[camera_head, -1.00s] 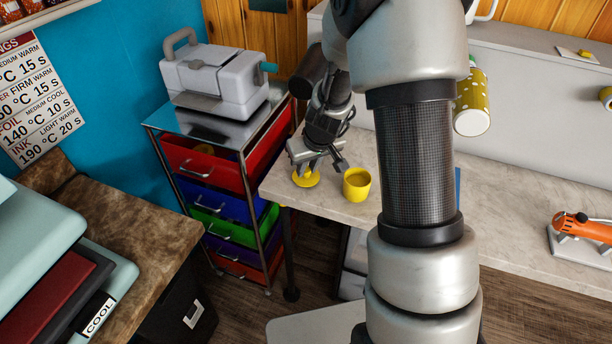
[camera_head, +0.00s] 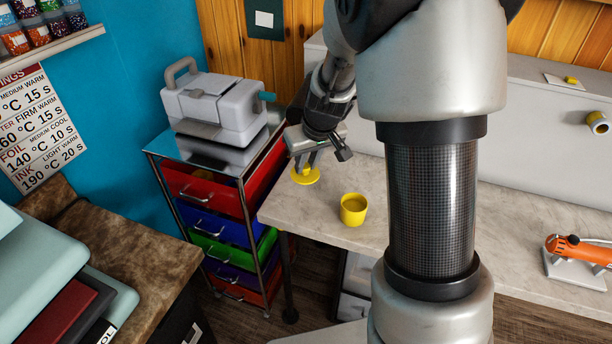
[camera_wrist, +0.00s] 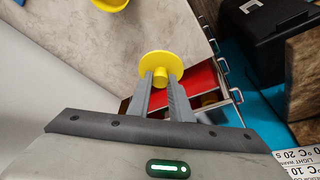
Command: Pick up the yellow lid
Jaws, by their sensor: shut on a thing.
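The yellow lid (camera_head: 305,177) is a round disc with a knob, also seen in the wrist view (camera_wrist: 163,61). My gripper (camera_head: 308,164) is shut on the lid's knob, with one finger on each side of it (camera_wrist: 160,82). The lid appears held above the left end of the worktop, near its edge. The yellow cup (camera_head: 353,210) stands upright and open on the worktop, to the right of the lid and apart from it. Part of the cup shows at the top of the wrist view (camera_wrist: 110,4).
A cart with coloured drawers (camera_head: 207,189) carries a grey machine (camera_head: 215,103) left of the worktop (camera_head: 420,212). An orange tool on a stand (camera_head: 575,250) is at the right. A brown counter (camera_head: 150,245) is at the lower left.

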